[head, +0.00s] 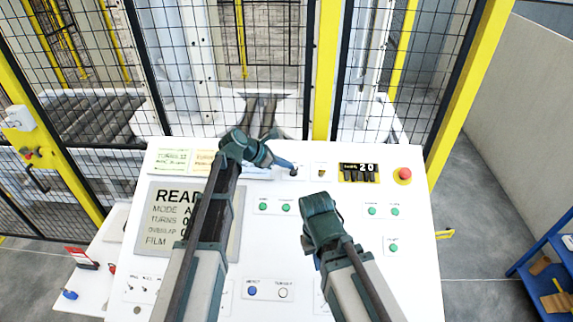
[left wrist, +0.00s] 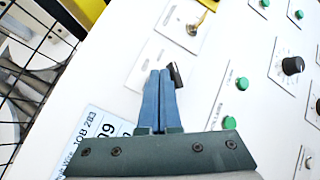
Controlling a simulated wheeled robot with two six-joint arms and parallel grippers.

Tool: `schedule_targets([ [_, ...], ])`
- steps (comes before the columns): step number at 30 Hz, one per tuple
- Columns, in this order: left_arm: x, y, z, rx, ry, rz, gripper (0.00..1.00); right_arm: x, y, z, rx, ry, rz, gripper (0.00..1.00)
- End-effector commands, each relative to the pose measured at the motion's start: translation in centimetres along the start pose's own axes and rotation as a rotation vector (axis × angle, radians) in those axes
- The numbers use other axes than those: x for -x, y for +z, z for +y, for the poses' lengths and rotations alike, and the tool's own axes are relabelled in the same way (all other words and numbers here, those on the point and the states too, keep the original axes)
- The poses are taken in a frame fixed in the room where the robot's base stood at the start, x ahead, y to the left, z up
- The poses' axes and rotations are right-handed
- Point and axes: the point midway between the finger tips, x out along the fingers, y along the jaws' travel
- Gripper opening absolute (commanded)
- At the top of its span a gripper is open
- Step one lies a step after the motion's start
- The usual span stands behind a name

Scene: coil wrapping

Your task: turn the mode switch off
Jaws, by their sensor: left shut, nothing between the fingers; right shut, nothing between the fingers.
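A small black switch knob (head: 294,171), apparently the mode switch, sits on a white plate in the upper middle of the panel. It also shows in the left wrist view (left wrist: 176,74), right at my fingertips; its label is not readable. My left gripper (head: 288,165) is shut and empty, its blue fingers reaching right to the knob. In the left wrist view the shut fingers (left wrist: 160,72) lie beside the knob, touching or nearly so. My right gripper (head: 317,262) is shut, low over the panel, mostly hidden behind its own arm.
Green buttons (head: 286,207) lie below. The display (head: 160,225) reads "READ…" and "MODE A…", partly covered by my left arm. A mesh fence (head: 270,60) stands behind.

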Motion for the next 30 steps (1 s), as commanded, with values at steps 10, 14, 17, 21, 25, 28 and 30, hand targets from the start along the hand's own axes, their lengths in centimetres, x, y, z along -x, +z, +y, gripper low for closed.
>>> schedule_targets([
  [10, -0.2, -0.6, -1.5, -0.002, -0.005, 0.004, 0.0, -0.6, 0.0, -0.1, 0.0, 0.0, 0.0, 0.0],
  [14, -0.2, -0.7, -1.9, -0.004, -0.006, 0.007, 0.0, -0.7, 0.0, -0.1, 0.0, 0.0, 0.0, 0.0],
  [17, -0.2, -0.7, -1.9, -0.005, -0.006, 0.007, 0.0, -0.6, 0.0, -0.1, -0.001, 0.0, 0.0, 0.0],
  [21, 1.1, -0.5, -2.0, -0.004, -0.004, 0.005, 0.0, 0.3, 0.0, 0.0, 0.0, 0.0, 0.0, 0.0],
  [25, 3.8, -0.3, -1.9, 0.0, 0.002, 0.001, 0.0, 2.2, 0.1, 0.2, -0.001, 0.0, -0.001, 0.0],
  [28, 6.0, -0.2, -1.6, 0.003, 0.008, -0.003, 0.0, 3.7, 0.3, 0.3, -0.007, -0.001, -0.001, 0.0],
  [30, 7.4, -0.1, -1.4, 0.005, 0.01, -0.007, 0.0, 4.6, 0.3, 0.4, -0.013, -0.002, -0.002, 0.0],
])
